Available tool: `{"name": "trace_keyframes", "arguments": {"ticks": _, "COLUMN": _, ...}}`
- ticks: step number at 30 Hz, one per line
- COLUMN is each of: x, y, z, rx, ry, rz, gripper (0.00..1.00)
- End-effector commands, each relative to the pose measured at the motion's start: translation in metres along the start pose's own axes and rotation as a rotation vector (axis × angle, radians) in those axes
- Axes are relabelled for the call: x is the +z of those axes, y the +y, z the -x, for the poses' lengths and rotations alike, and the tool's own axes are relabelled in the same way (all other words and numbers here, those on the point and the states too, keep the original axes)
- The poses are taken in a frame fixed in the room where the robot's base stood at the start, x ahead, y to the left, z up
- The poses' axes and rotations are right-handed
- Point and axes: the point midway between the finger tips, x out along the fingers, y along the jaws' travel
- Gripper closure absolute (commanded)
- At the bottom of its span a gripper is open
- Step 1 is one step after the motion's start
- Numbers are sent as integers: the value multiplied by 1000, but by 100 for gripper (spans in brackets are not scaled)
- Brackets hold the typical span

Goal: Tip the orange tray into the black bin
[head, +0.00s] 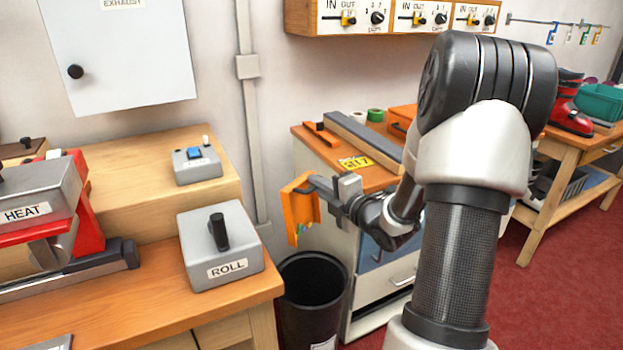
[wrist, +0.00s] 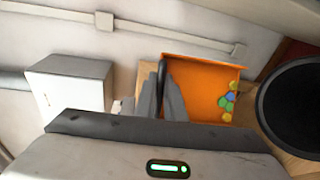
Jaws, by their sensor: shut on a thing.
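The orange tray (head: 297,208) is held up in the air, tilted steeply, with its low end above the black bin (head: 313,310). The gripper fingers (wrist: 165,92) cover part of the tray's left side there. The bin stands on the floor with its round mouth open; its inside looks dark, and I see no balls in it.
The bench with the grey ROLL box (head: 222,250) is left of the bin. A drawer cabinet (head: 372,290) stands close on its right, with a yellow tag (head: 355,163) on top. A wall conduit (head: 252,130) runs behind the tray.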

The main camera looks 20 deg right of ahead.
Motion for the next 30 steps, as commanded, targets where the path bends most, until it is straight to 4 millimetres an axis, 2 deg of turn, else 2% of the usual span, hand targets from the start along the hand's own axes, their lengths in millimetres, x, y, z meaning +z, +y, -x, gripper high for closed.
{"name": "trace_keyframes", "arguments": {"ticks": 30, "x": 21, "y": -60, "z": 50, "rx": 327, "ry": 0, "rz": -136, "gripper": 100}}
